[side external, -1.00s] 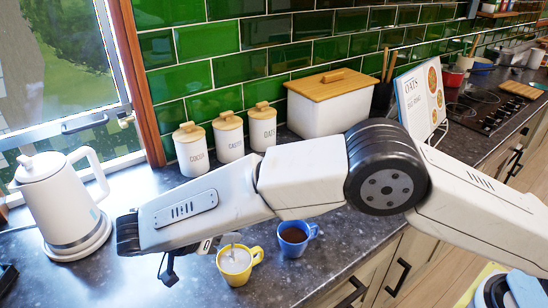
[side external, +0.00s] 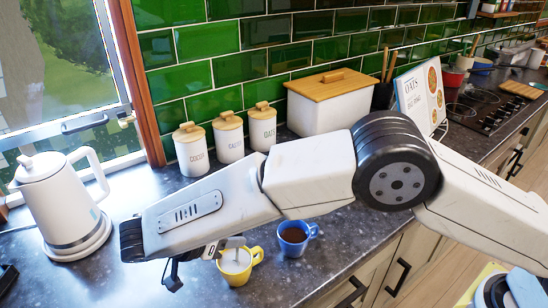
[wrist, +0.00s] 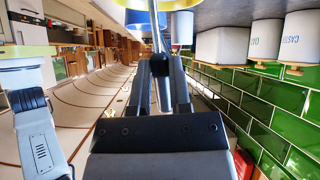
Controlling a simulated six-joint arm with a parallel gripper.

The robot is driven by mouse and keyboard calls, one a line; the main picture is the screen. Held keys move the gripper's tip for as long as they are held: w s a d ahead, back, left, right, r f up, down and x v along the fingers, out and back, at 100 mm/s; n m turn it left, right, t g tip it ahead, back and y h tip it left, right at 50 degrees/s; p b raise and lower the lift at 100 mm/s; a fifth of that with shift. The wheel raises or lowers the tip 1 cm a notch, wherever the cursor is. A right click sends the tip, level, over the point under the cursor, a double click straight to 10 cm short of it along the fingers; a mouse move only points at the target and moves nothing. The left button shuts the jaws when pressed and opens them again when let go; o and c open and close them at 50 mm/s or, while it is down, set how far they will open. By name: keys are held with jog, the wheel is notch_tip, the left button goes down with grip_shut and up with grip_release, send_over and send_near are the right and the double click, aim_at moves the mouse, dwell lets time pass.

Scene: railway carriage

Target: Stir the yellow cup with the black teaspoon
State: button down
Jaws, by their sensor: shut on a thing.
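The yellow cup (side external: 236,270) stands upright on the dark worktop in the side view and holds a pale drink. In the wrist view its yellow edge shows at the top (wrist: 178,5). The spoon runs from the fingers towards the yellow cup. In the side view my gripper (side external: 222,246) is just above and left of the cup's rim. The spoon's bowl is hidden, and I cannot tell how deep it sits.
A blue cup (side external: 294,240) with dark drink stands close right of the yellow cup. A white kettle (side external: 62,205) is at the left. Several lidded canisters (side external: 229,140) and a white bin (side external: 330,108) line the tiled wall. The worktop front of the canisters is partly clear.

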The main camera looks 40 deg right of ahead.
jog(key=shift+w, duration=0.35)
jog(key=shift+r, duration=0.1)
notch_tip(320, 180, up, 8)
dwell(0.9)
dwell(0.9)
